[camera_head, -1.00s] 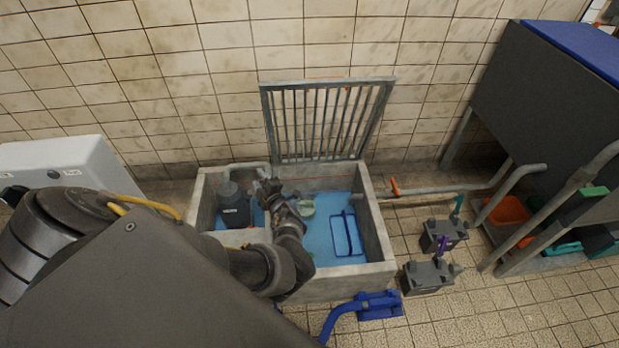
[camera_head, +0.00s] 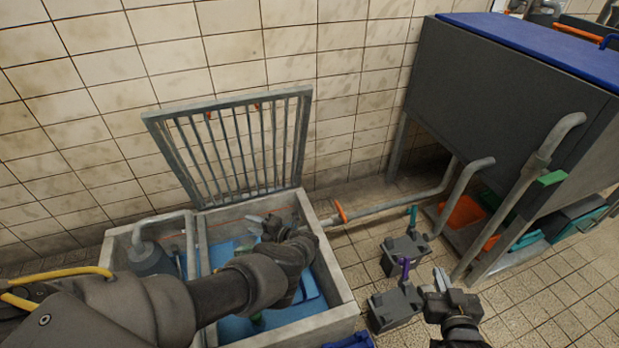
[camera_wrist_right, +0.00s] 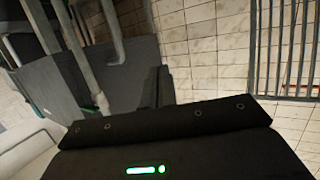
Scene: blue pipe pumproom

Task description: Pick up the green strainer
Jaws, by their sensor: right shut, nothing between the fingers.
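The green strainer cannot be made out for certain now. My left arm crosses the open basin (camera_head: 342,296) in the head view and covers much of its blue inside. My right gripper (camera_head: 442,282) is shut and empty, to the right of the basin by the grey pump-like units. The right wrist view shows no strainer.
A barred grate (camera_head: 240,150) stands raised behind the basin and also shows in the right wrist view (camera_wrist_right: 285,50). Grey units (camera_head: 396,304) stand on the tiled floor. A pipe with an orange handle (camera_head: 341,212) runs rightward to a dark tank (camera_head: 500,95).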

